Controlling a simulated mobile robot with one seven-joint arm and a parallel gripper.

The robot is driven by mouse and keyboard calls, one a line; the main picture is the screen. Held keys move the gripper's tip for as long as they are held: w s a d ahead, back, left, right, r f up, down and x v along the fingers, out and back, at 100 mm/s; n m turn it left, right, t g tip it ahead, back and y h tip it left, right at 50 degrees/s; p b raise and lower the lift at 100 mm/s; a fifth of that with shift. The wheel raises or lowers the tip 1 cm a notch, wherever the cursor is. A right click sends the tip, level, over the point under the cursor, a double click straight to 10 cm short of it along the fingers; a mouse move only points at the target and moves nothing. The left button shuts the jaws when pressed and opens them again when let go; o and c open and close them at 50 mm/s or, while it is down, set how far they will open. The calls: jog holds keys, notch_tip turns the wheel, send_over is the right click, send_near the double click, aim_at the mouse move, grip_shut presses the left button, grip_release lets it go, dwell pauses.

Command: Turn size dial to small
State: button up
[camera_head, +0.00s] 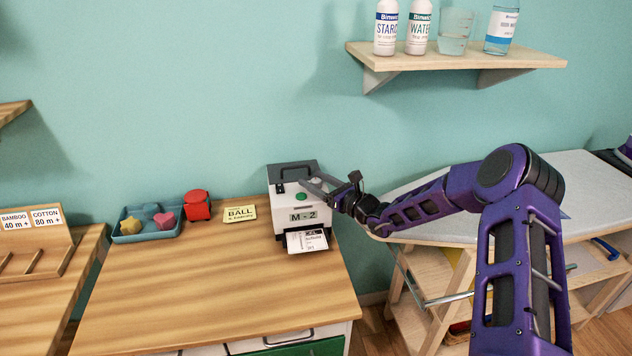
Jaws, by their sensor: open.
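A white and grey machine (293,199) stands at the back right of the wooden table. Its front reads "M - 2", and a printed paper sheet (306,240) sticks out below. I cannot clearly make out the size dial; part of the machine's right side is hidden by my gripper. My gripper (324,194) is open at the machine's upper right, its fingers reaching left over it. I cannot tell whether they touch it.
A blue tray (126,238) with shaped pieces, a red object (196,205) and a yellow card (239,214) lie left of the machine. The table's front (200,300) is clear. A wall shelf (455,61) with bottles hangs above; an ironing board (560,180) stands right.

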jog(key=shift+c, duration=0.3)
grip_shut()
jog(key=shift+g, duration=0.3)
jog(key=n+g+y+b, duration=0.1)
jog(key=g, duration=0.1)
jog(key=n+g+y+b, duration=0.1)
jog(key=n+g+b, duration=0.1)
jog(key=n+g+y+b, duration=0.1)
jog(key=n+g, duration=0.1)
jog(key=shift+f+g+y+b, duration=0.3)
jog(key=shift+f, duration=0.05)
jog(key=n+g+b, duration=0.3)
jog(key=g, duration=0.1)
jog(key=shift+r+y, duration=0.1)
jog(key=shift+y, duration=0.2)
jog(key=shift+r+n+g+b, duration=0.25)
jog(key=shift+n+g+b, duration=0.45)
jog(key=shift+g, duration=0.4)
jog(key=shift+o, duration=0.3)
grip_release()
